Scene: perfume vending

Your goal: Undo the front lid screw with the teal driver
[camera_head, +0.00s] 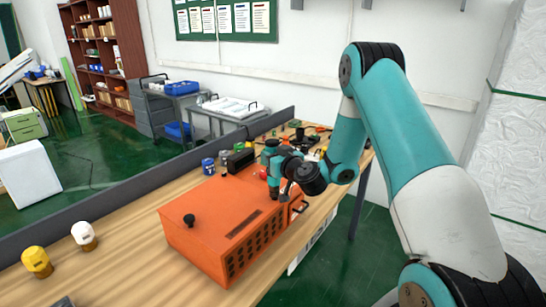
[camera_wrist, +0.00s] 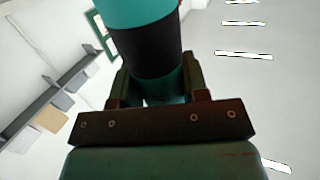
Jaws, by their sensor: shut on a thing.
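The orange box (camera_head: 205,240) lies on the wooden workbench, with a dark slot in its lid and a vented side. A black knob-like screw (camera_head: 189,220) stands on the lid at the box's left end. My gripper (camera_head: 275,168) is shut on the teal driver (camera_head: 271,158), which is upright over the far right end of the lid. In the wrist view, the driver's teal and black body (camera_wrist: 146,50) sits between both jaws (camera_wrist: 155,90). The driver's lower tip is not clear, so I cannot tell whether it touches the lid or a screw.
A yellow-capped piece (camera_head: 37,261) and a white-capped piece (camera_head: 84,235) stand at the bench's left. A blue jar (camera_head: 208,166), a black block (camera_head: 240,160) and several small parts stand behind the box. A grey partition (camera_head: 130,190) edges the bench.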

